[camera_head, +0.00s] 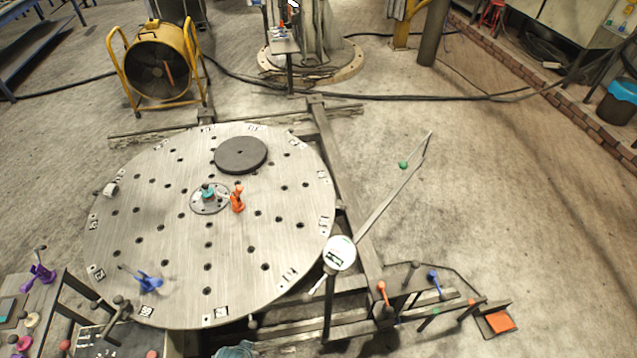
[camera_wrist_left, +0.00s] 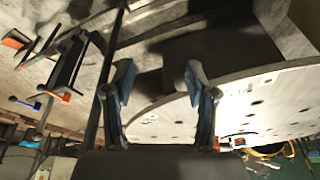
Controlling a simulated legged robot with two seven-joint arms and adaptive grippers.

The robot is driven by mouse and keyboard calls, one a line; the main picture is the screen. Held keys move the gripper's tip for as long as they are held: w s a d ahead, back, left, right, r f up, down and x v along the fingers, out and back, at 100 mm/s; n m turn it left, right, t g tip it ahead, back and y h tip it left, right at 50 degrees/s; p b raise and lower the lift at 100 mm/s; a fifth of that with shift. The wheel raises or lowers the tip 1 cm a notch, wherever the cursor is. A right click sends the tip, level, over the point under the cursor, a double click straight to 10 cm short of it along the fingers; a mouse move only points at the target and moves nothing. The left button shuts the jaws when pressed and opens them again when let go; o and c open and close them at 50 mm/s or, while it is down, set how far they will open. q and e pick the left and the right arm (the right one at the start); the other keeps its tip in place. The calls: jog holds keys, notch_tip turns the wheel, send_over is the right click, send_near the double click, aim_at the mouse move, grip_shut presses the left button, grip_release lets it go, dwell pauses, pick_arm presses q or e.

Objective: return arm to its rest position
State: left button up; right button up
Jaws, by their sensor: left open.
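My left gripper (camera_wrist_left: 158,70) shows in the left wrist view with its two fingers, which have blue inner pads, spread apart. Nothing is between them. The round metal table (camera_wrist_left: 270,100) lies beyond and to the right of the fingers, seen tilted. In the head view, the round table (camera_head: 165,240) fills the left middle, and I cannot make out my left gripper there. My right gripper shows in neither view.
A dark disc (camera_head: 241,155), an orange clamp (camera_head: 237,198) and a blue clamp (camera_head: 149,283) are on the table. A white round gauge (camera_head: 339,253) stands at its right edge. A yellow fan (camera_head: 160,68) stands behind. The floor at right (camera_head: 520,210) is clear.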

pick_arm(q)
jog(key=s+f+g, duration=0.1)
jog(key=s+f, duration=0.1)
jog(key=f, duration=0.9)
jog(key=s+f, duration=0.2)
jog(key=f, duration=0.9)
jog(key=s+a+f+g, duration=0.1)
jog(key=s+a+f, duration=0.2)
jog(key=s+f, duration=1.1)
jog(key=s, duration=0.2)
jog(key=shift+s+a, duration=0.15)
jog(key=shift+s, duration=0.25)
